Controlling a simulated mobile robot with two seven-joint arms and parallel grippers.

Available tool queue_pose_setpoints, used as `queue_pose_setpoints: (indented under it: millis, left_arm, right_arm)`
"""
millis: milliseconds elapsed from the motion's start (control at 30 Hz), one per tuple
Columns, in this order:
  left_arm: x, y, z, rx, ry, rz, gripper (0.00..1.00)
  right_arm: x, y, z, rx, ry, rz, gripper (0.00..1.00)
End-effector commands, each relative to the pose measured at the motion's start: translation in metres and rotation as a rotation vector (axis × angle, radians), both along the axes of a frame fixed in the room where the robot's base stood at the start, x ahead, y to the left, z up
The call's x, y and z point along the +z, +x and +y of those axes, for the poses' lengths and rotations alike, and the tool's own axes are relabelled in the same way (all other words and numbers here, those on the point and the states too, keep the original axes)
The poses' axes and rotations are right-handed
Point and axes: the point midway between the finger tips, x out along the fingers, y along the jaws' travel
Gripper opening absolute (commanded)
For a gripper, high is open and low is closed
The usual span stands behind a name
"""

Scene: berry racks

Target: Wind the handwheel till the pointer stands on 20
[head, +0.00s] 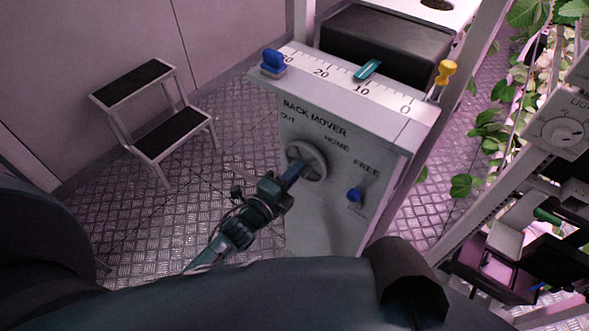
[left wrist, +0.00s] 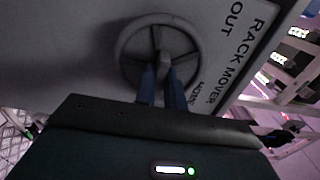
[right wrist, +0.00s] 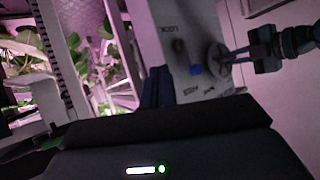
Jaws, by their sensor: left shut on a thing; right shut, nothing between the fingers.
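The grey handwheel (head: 314,160) is on the front of the RACK MOVER box (head: 330,215). My left gripper (head: 296,172) is shut on the handwheel's grip, with its blue fingers on a grey piece near the hub in the left wrist view (left wrist: 162,75). The handwheel and left gripper also show in the right wrist view. The teal pointer (head: 367,70) stands close to 10 on the white scale (head: 340,78), seemingly a little toward 20; the exact reading is unclear. My right gripper (right wrist: 157,88) is shut and empty, apart from the box.
A blue lever knob (head: 355,195) sits below FREE on the box. A blue block (head: 273,62) covers part of the scale's 30 end; a yellow peg (head: 447,72) is near 0. A step stool (head: 150,110) stands left, and plant racks are at right.

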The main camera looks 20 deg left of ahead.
Motion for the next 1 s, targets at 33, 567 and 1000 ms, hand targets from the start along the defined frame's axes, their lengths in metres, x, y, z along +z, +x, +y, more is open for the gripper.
queue_pose_setpoints:
  millis: [33,567,1000]
  left_arm:
    - [0.001,0.000,0.000,0.000,-0.042,0.017,0.00]
    - [0.001,0.000,0.000,0.001,-0.515,0.187,0.00]
    - [0.000,0.000,0.000,0.001,-0.907,0.330,0.00]
  right_arm:
    - [0.001,-0.001,0.000,0.003,-0.005,0.002,0.00]
    - [0.013,0.000,-0.001,0.016,-0.038,-0.002,0.00]
    - [0.018,-0.001,-0.003,0.020,-0.059,0.000,0.00]
